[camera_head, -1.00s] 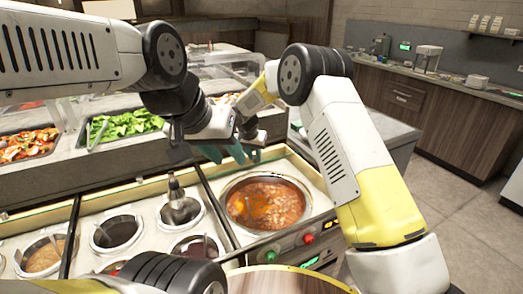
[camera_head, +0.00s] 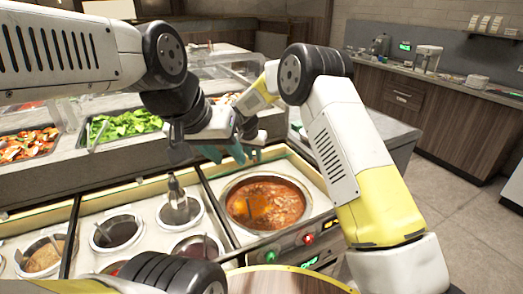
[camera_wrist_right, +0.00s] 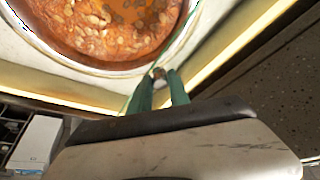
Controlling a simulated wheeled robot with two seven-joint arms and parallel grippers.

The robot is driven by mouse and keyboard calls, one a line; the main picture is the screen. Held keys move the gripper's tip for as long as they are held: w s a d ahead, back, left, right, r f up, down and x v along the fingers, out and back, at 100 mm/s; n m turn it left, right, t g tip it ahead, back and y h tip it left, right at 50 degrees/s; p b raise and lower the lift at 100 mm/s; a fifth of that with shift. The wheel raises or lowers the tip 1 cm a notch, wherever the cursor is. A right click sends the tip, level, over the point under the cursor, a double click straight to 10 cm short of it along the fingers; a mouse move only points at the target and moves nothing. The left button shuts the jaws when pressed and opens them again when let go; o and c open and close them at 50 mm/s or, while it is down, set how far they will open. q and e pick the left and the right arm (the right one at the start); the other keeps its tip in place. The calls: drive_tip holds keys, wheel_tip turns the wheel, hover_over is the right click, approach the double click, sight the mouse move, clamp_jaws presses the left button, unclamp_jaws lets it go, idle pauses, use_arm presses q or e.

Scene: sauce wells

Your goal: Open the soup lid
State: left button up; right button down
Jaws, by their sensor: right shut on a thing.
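The soup pot (camera_head: 222,206) is a round well set in the counter at the centre right. Its orange-red soup (camera_head: 272,203) is in plain sight, and I see no opaque lid over it. My right gripper (camera_head: 245,154) is above and behind the pot, and its green fingers also show in the right wrist view (camera_wrist_right: 160,76). They are shut on a small pale knob (camera_wrist_right: 158,73) beside the pot's rim. It looks like the lid's handle; the rest of the lid cannot be made out. My left gripper (camera_head: 180,150) is close by, to the left; its jaws are not clear.
Several sauce wells (camera_head: 116,231) with ladles lie left of the soup. Red and green control buttons (camera_head: 307,239) are on the panel in front of the pot. Trays of greens (camera_head: 128,125) and chopped vegetables (camera_head: 28,142) stand behind. Open floor (camera_head: 465,195) lies at the right.

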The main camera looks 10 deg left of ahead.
drive_tip(key=shift+w+a, duration=0.7)
drive_tip(key=shift+w, duration=0.25)
drive_tip(key=shift+w+a, duration=0.65)
drive_tip(key=shift+w, duration=0.3)
drive_tip(key=shift+r, duration=0.1)
drive_tip(key=c, duration=1.2)
unclamp_jaws()
drive_tip(key=shift+c, duration=0.2)
drive_tip(key=v, duration=0.7)
drive_tip(key=shift+s+r, duration=0.2)
drive_tip(key=shift+r, duration=0.1)
